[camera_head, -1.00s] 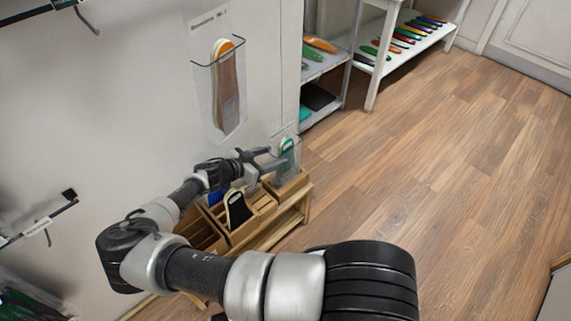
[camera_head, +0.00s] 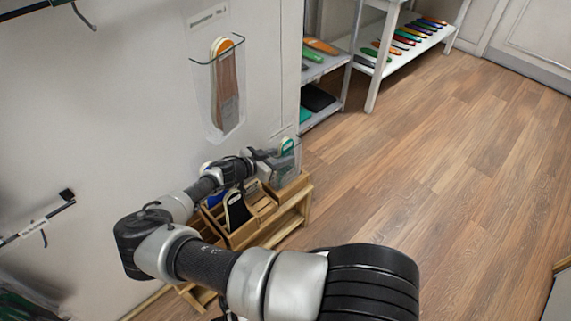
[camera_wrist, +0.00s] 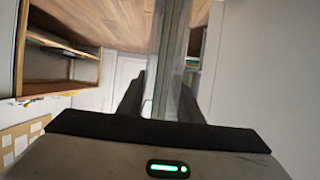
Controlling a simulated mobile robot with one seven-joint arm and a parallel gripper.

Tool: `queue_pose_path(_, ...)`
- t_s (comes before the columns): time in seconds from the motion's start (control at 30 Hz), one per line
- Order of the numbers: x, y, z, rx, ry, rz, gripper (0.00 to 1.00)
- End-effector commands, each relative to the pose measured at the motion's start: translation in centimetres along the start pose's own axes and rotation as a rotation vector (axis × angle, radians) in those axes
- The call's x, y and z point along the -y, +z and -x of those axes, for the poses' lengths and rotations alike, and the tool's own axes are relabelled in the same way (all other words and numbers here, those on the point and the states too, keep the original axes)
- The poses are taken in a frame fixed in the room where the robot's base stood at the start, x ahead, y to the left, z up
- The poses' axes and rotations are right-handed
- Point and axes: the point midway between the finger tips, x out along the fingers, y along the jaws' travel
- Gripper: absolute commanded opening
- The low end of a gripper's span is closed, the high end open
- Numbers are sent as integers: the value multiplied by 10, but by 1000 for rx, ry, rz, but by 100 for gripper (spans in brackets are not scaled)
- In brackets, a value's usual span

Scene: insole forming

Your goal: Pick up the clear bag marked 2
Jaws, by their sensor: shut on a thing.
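A clear bag (camera_head: 294,158) with a green and pale insole in it stands upright at the right end of the wooden stand. I cannot read any number on it. My gripper (camera_head: 274,160) is shut on this bag from its left side and partly hides it. In the wrist view the clear bag (camera_wrist: 175,60) runs edge-on between the two dark fingers of my gripper (camera_wrist: 160,95). The lower part of the bag is close to the wooden box, and I cannot tell whether it still touches it.
The wooden stand (camera_head: 290,225) holds open boxes, one with a black insole (camera_head: 237,208). Another clear bag (camera_head: 226,95) hangs on the wall above. White shelves (camera_head: 375,65) with coloured insoles stand at the back. The wood floor (camera_head: 430,200) to the right is clear.

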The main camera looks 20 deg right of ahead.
Motion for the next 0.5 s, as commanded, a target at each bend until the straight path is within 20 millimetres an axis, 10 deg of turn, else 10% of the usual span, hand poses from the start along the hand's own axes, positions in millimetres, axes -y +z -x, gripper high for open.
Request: queue_pose_path(0.5, -4, -26, 11, -1, 0, -1, 0)
